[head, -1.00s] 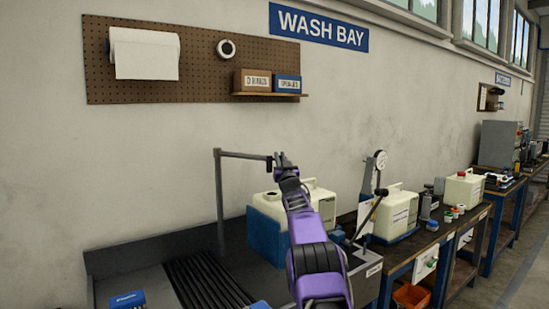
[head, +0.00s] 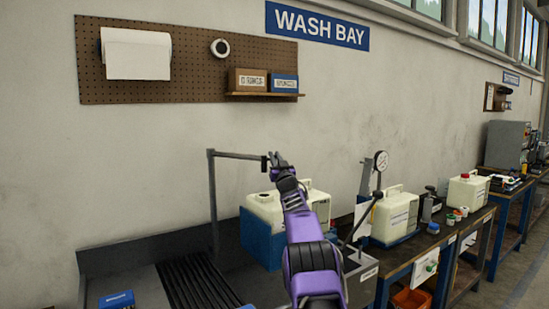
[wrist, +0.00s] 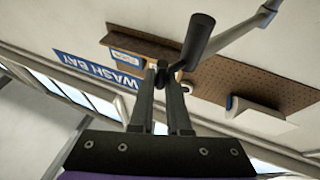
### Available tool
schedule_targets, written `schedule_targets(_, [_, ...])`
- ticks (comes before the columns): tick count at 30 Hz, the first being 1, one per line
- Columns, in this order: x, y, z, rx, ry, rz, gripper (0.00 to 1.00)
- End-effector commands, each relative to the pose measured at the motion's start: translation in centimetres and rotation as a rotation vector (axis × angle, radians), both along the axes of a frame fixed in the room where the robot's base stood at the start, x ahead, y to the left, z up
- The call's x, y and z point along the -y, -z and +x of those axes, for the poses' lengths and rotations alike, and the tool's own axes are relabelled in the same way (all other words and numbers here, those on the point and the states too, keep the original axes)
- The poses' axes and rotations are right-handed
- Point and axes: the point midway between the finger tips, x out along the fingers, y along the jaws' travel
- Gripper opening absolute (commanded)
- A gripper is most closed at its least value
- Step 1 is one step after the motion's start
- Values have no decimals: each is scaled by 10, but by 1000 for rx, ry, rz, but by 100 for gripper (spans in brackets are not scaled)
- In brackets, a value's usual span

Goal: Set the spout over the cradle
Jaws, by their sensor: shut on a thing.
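The spout (head: 236,155) is a grey pipe whose horizontal arm runs right from an upright post and ends in a dark tip. In the wrist view its dark end piece (wrist: 198,42) is at my fingertips. My gripper (head: 276,160) is shut on the spout at this end; the wrist view shows its two fingers (wrist: 171,75) close together. The blue cradle (head: 258,241) stands below and holds a cream jerrycan (head: 264,208). The spout's end appears above the jerrycan in the head view; exact alignment in depth is unclear. My purple arm hides part of the jerrycan and cradle.
A grey sink with a ribbed black drain (head: 195,284) lies at left. A dial gauge stand (head: 381,162) and a second jerrycan (head: 396,213) stand to the right on the bench. The pegboard (head: 200,72) is on the wall behind. Space above the bench is free.

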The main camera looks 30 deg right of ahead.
Motion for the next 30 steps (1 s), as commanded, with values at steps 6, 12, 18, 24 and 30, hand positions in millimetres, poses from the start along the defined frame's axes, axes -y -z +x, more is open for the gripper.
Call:
schedule_targets(6, [2,13,3,-23,4,6,0])
schedule_targets(12, [2,13,3,-23,5,6,36])
schedule_targets(18, [1,13,3,-23,4,5,46])
schedule_targets(24, [1,14,1,-22,4,5,46])
schedule_targets(30, [0,20,-8,-23,4,3,46])
